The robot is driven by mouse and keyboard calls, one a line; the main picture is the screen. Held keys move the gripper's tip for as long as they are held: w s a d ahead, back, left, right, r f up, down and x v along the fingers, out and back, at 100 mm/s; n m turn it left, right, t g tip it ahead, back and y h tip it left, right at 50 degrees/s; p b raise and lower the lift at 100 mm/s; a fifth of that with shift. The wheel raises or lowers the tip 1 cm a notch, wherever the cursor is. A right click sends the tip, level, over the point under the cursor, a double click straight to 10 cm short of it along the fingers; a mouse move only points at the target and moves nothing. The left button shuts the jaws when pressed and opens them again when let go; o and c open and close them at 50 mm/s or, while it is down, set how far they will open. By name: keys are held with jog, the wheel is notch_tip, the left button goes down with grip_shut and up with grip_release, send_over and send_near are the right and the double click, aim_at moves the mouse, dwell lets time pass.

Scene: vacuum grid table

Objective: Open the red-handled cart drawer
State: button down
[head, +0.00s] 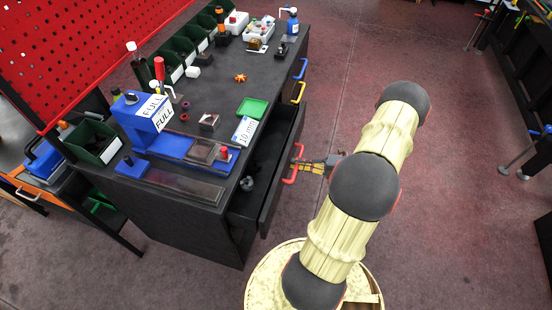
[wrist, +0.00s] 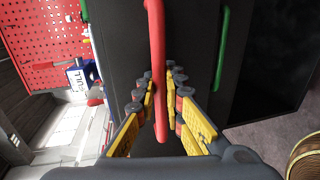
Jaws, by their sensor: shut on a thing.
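The red handle (head: 291,166) is on the dark front panel of the cart drawer (head: 268,200). The drawer stands pulled out from the black cart, and its inside shows as a gap, with a small grey round part (head: 247,183) in it. My gripper (head: 302,164) is at the red handle from the right, its yellow-padded fingers on either side of it. In the wrist view the red handle (wrist: 157,60) runs between the two fingers of my gripper (wrist: 161,90), which is shut on it. The far part of the drawer's inside is hidden under the cart top.
The cart top (head: 225,85) holds a blue fixture (head: 142,120), a green tray (head: 252,108) and several bins. A yellow handle (head: 299,92) and a blue handle (head: 301,68) are farther along the cart's side.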

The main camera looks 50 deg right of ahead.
jog(key=f+p+v, duration=0.2)
jog(key=f+v, duration=0.2)
jog(key=v, duration=1.5)
jog(key=shift+s+d+p, duration=0.3)
jog(key=shift+s+p, duration=0.1)
jog(key=shift+s, duration=0.15)
jog(key=shift+f, duration=0.1)
jog(key=c, duration=2.2)
grip_release()
jog(key=shift+o, duration=0.2)
jog(key=v, duration=1.2)
